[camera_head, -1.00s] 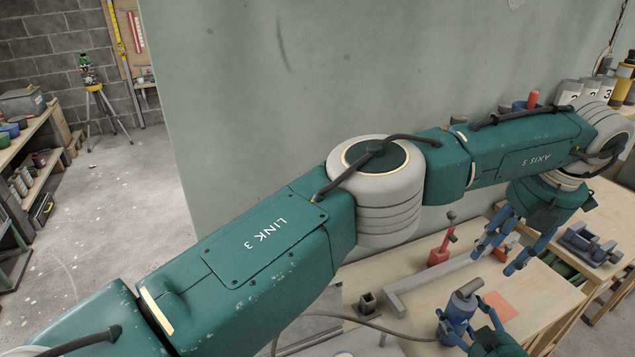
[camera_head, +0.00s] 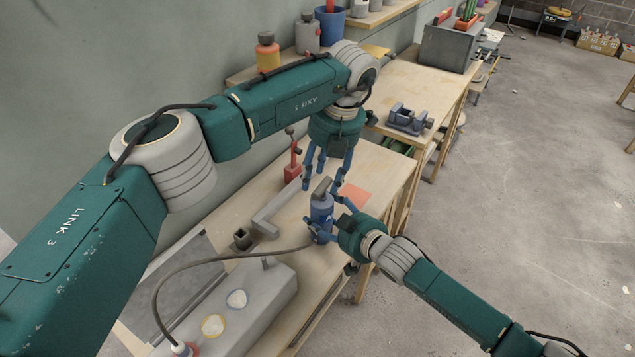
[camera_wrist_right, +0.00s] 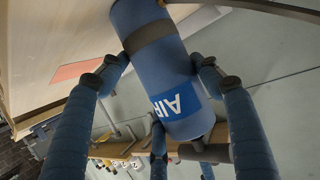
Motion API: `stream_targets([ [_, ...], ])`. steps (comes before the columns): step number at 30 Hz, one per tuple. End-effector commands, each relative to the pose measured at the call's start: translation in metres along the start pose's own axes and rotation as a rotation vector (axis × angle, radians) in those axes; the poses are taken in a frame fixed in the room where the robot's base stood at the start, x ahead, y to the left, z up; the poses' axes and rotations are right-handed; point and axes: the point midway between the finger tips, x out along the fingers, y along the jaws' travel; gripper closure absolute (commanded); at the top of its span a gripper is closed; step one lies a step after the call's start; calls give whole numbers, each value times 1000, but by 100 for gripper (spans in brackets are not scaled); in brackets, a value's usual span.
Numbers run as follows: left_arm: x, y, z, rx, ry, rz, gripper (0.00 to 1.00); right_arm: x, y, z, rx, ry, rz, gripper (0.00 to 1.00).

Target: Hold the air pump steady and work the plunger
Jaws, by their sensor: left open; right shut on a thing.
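The air pump (camera_head: 321,214) is a blue upright cylinder on the wooden bench. Its grey plunger handle (camera_head: 321,187) is on top. In the right wrist view the pump body (camera_wrist_right: 160,60) shows a grey band and a blue label with white letters. My right gripper (camera_head: 326,212) is shut on the pump body, with a finger on each side. My left gripper (camera_head: 322,183) points down with open fingers around or just above the handle. Whether its fingers touch the handle cannot be told. Blue fingers and the grey handle (camera_wrist_right: 207,148) also show low in the right wrist view.
A hose runs from the pump to a grey box (camera_head: 262,300) at the front left. A red lever tool (camera_head: 292,170), a grey angle bar (camera_head: 272,212) and an orange sheet (camera_head: 355,194) lie near the pump. A vise (camera_head: 408,118) stands on the farther bench.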

Motion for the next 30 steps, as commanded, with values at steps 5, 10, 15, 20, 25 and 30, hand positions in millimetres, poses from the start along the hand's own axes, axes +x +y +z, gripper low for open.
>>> stream_targets([
  [5,22,0,0,1,1,0,55,0,0,0,0,1,0,73],
  [10,27,0,0,1,0,0,55,0,0,0,0,1,0,73],
  [15,28,0,0,1,0,0,55,0,0,0,0,1,0,73],
  [20,28,0,0,1,0,0,76,0,0,0,0,1,0,73],
  [25,27,0,0,1,0,0,100,0,0,0,0,0,0,73],
  [30,26,0,0,0,-1,0,100,0,0,0,0,0,0,73],
])
